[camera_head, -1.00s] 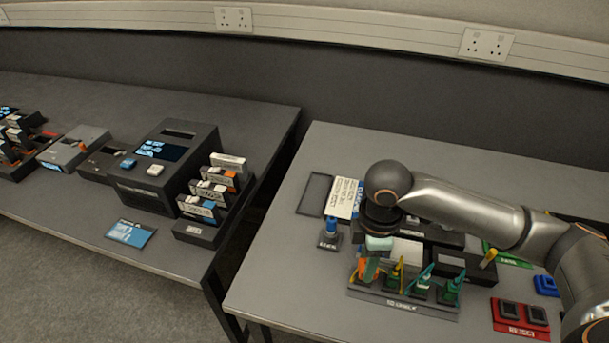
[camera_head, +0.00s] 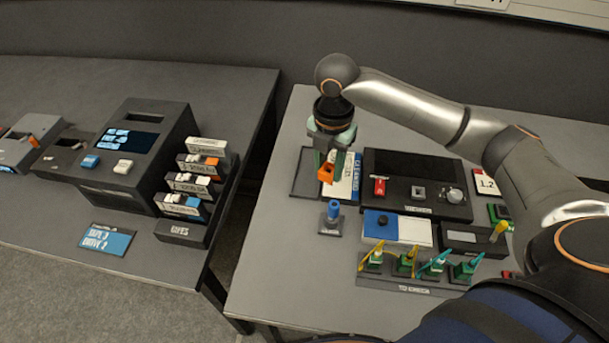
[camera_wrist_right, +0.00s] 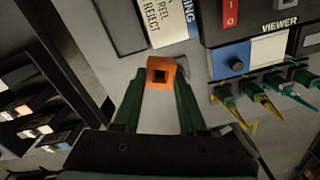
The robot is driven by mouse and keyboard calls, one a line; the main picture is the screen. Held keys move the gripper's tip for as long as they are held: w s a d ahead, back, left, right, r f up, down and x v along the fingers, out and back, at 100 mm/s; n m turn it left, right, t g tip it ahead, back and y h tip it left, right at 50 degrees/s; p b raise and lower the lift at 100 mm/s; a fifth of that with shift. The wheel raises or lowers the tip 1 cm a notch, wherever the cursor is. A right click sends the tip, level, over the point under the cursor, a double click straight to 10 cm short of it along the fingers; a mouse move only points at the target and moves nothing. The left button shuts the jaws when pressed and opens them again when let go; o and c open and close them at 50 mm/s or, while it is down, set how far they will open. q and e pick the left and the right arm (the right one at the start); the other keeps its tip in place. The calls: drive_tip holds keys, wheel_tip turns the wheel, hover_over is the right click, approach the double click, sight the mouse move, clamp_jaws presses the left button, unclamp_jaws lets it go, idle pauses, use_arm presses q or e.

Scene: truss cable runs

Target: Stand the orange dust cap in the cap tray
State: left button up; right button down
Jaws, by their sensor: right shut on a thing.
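The orange dust cap (camera_head: 326,172) is a small block with a square dark opening. My right gripper (camera_head: 328,160) is shut on it and holds it above the bench. In the right wrist view the cap (camera_wrist_right: 162,72) sits between the green fingertips (camera_wrist_right: 157,90), its opening facing the camera. A shallow dark rectangular tray (camera_head: 303,178) lies just left of and below the held cap; it looks empty, but the gripper hides part of it. I cannot read a label that marks it as the cap tray. My left gripper is not in view.
A white and blue printed card (camera_head: 345,180) lies beside the tray. A blue-topped post (camera_head: 333,212) stands in front. A dark viewer unit (camera_head: 416,185) and a rack of green connectors (camera_head: 412,287) are to the right. The bench's left edge is close by.

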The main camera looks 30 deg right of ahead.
hover_over(304, 188)
wheel_tip(304, 188, down, 7)
drive_tip(key=shift+r+b, duration=0.1)
drive_tip(key=shift+b, duration=0.2)
drive_tip(key=shift+f, duration=1.5)
drive_tip(key=shift+c, duration=2.3)
unclamp_jaws()
drive_tip(key=shift+f, duration=0.1)
wheel_tip(304, 188, up, 12)
